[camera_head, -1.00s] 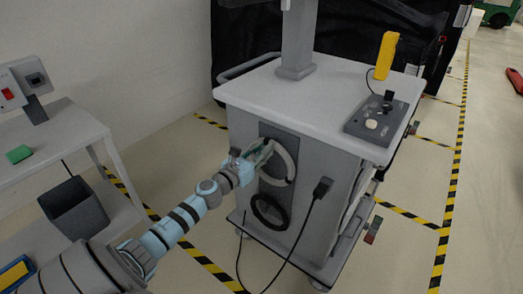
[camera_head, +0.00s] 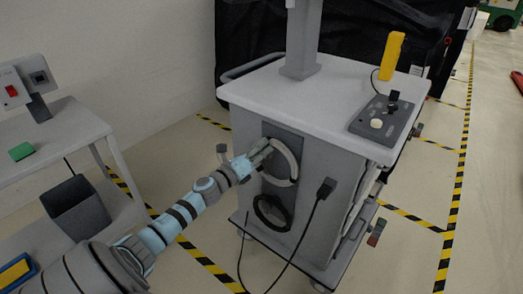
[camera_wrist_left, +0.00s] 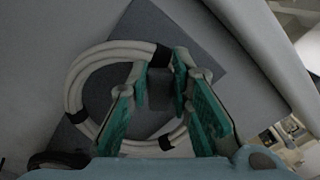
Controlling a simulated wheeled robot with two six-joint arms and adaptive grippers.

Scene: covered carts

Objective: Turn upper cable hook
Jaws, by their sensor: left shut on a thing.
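The cart's side carries a dark mounting plate (camera_head: 283,133), with a coil of pale cable (camera_head: 294,168) hanging on its upper part. My left gripper (camera_head: 265,151) reaches the top left of this coil. In the left wrist view my left gripper (camera_wrist_left: 160,100) has its green-padded fingers on either side of a small dark block, the upper cable hook (camera_wrist_left: 160,86), and is shut on it. The pale coil (camera_wrist_left: 73,95), with black bands, passes around and behind the fingers. In the head view the hook is hidden by the fingers. My right gripper is not in view.
A black coil (camera_head: 272,212) hangs below the pale one. A black plug (camera_head: 327,187) with a trailing cable is at its right. The white cart top (camera_head: 290,100) bears a control box (camera_head: 382,120). A side table (camera_head: 60,140) stands at left, a grey bin (camera_head: 77,207) below.

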